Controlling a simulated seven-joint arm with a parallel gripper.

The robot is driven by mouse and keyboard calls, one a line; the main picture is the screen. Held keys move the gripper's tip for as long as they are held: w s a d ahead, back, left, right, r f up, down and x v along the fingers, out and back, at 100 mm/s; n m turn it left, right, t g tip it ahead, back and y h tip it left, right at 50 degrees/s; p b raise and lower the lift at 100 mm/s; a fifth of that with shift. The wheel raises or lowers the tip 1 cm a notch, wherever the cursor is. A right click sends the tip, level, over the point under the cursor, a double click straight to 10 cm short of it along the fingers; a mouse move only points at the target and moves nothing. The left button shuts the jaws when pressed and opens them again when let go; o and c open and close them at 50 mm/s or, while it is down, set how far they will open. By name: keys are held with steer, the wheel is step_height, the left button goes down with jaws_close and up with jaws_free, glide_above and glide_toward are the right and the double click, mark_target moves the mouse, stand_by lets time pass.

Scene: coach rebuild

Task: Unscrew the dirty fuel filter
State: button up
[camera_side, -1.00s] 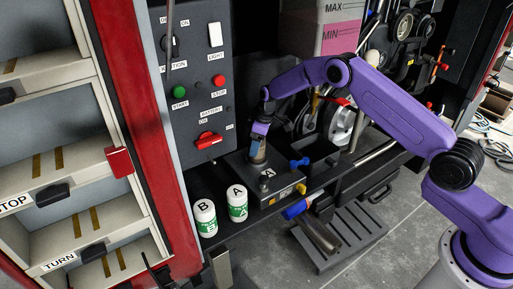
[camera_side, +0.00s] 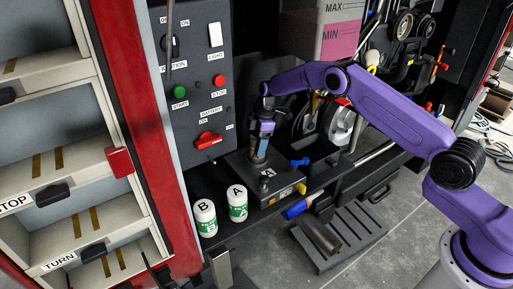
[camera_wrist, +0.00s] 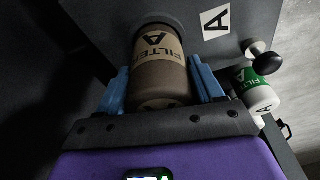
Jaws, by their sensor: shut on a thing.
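The dirty fuel filter (camera_wrist: 160,68) is a brown cylinder lettered "FILTER A" in the wrist view. My gripper (camera_wrist: 165,88) is shut on it, with a blue finger on either side. In the side view my gripper (camera_side: 262,143) points down at the filter (camera_side: 259,157), which stands upright on a dark block marked A (camera_side: 268,186). My fingers hide part of the filter there. I cannot tell how far it is threaded in. Two white and green filters, B (camera_side: 206,218) and A (camera_side: 238,203), stand left of the block.
A blue-handled valve (camera_side: 299,163) sits right of the block, with a blue-ended part (camera_side: 296,209) below it. The switch panel (camera_side: 203,85) rises behind on the left. A slatted step (camera_side: 341,237) lies on the floor in front.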

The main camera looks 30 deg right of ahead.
steer(key=shift+w+r+n, duration=0.2)
steer(key=shift+r+n, duration=0.2)
steer(key=shift+n, duration=0.8)
steer(key=n+g, duration=0.1)
steer(key=n, duration=0.2)
steer(key=shift+n, duration=0.3)
steer(key=shift+d+r+n, duration=0.1)
steer(key=shift+d+n, duration=0.05)
steer(key=shift+n, duration=1.05)
steer(key=shift+r+n+g+h, duration=0.1)
steer(key=shift+n+g+h, duration=0.25)
steer(key=shift+n, duration=1.05)
steer(key=shift+d, duration=0.1)
steer(key=o, duration=1.1)
steer(key=shift+o, duration=1.1)
steer(key=shift+s+a+f, duration=0.15)
steer(key=shift+a+f, duration=0.05)
steer(key=shift+f, duration=0.05)
